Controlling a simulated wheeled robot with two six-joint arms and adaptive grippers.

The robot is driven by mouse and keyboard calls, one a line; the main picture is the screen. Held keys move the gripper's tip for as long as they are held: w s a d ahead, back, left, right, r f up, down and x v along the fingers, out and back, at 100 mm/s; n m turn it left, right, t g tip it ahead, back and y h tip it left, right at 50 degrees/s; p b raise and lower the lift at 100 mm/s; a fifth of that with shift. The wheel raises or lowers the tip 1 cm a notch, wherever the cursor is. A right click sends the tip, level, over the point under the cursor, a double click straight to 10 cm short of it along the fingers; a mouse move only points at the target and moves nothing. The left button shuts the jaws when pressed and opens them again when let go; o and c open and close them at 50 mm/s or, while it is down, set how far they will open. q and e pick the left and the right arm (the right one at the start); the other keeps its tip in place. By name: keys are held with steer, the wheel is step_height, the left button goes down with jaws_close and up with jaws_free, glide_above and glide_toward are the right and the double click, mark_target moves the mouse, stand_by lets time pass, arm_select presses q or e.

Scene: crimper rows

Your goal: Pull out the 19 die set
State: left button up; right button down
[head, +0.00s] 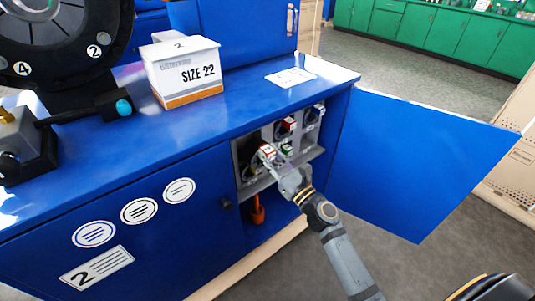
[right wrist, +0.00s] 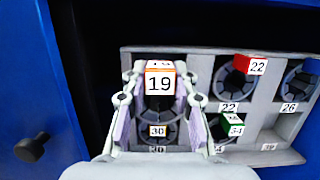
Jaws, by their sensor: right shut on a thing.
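The 19 die set shows as a block with a white "19" label (right wrist: 159,84) and an orange-red top edge in the right wrist view. It also shows at the cabinet opening in the head view (head: 267,151). My right gripper (right wrist: 158,98) has a finger on each side of the block and is shut on it; it also shows in the head view (head: 277,165). The block is in front of the rack's left column, above a slot labelled 30. I cannot tell how far it is out of its slot.
The grey rack (right wrist: 205,62) also holds a red-topped 22 block (right wrist: 257,66) and a green-topped 34 block (right wrist: 234,128) close on the right. The open blue door (head: 420,160) stands right of the opening. A SIZE 22 box (head: 185,72) stands on the cabinet top.

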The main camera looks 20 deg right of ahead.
steer(key=shift+s+d+r+b, duration=0.2)
steer(key=shift+s+b, duration=0.1)
steer(key=shift+s, duration=0.35)
steer(key=shift+s+d+r+b, duration=0.2)
steer(key=shift+s+b, duration=0.1)
steer(key=shift+s, duration=0.35)
